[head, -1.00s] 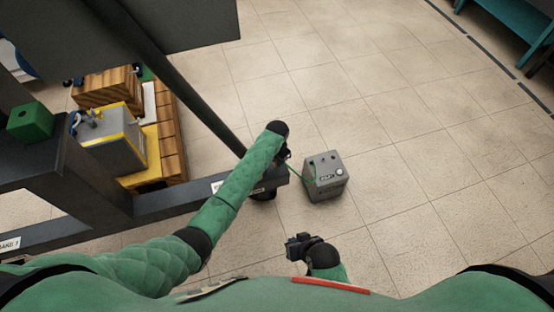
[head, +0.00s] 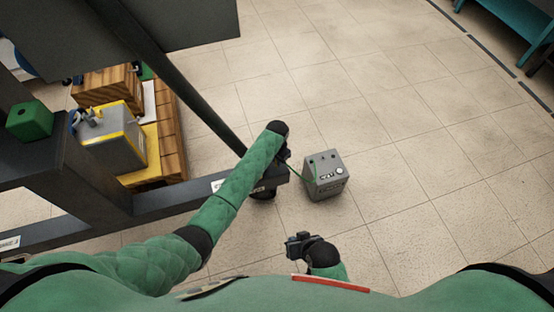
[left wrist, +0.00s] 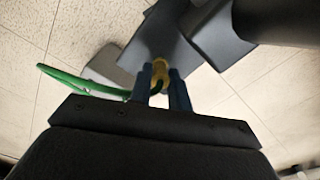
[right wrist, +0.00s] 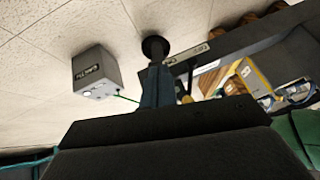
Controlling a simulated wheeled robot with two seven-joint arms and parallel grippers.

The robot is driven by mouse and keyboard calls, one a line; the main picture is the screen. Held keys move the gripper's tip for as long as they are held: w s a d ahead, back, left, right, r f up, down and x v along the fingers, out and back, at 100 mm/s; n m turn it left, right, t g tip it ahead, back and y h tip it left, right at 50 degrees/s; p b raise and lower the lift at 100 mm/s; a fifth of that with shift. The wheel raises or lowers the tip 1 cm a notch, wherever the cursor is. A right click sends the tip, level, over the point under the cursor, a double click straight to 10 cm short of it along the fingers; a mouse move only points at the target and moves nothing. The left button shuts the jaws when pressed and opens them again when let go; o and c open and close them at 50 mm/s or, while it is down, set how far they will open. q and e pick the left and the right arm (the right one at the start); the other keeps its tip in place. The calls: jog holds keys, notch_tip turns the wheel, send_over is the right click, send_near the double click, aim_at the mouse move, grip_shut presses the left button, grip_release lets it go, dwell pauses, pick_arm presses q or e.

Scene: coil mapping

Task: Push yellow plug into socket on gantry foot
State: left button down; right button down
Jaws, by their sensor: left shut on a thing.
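The yellow plug (left wrist: 160,68) is between the two blue fingers of my left gripper (left wrist: 161,85), which is shut on it. The plug's front end is at the dark grey gantry foot (left wrist: 158,40) in the left wrist view; I cannot tell whether it is inside the socket, which is hidden. A green cable (left wrist: 75,84) runs from the plug to the left. In the head view, my left gripper (head: 283,155) is beside the end of the gantry foot (head: 235,190), and the plug is hidden. My right gripper (right wrist: 157,87) appears shut and empty, low in the head view.
A grey box (head: 325,174) with sockets stands on the floor right of the foot, joined to the green cable. A pallet (head: 165,130) with a grey-yellow case (head: 115,145) and a wooden crate (head: 105,88) lies behind the gantry beam.

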pick_arm(q)
jog(key=c, duration=1.2)
grip_release()
jog(key=shift+c, duration=0.2)
jog(key=shift+r, duration=0.3)
notch_tip(320, 180, up, 7)
jog(key=shift+r, duration=0.1)
pick_arm(e)
jog(key=shift+f, duration=0.6)
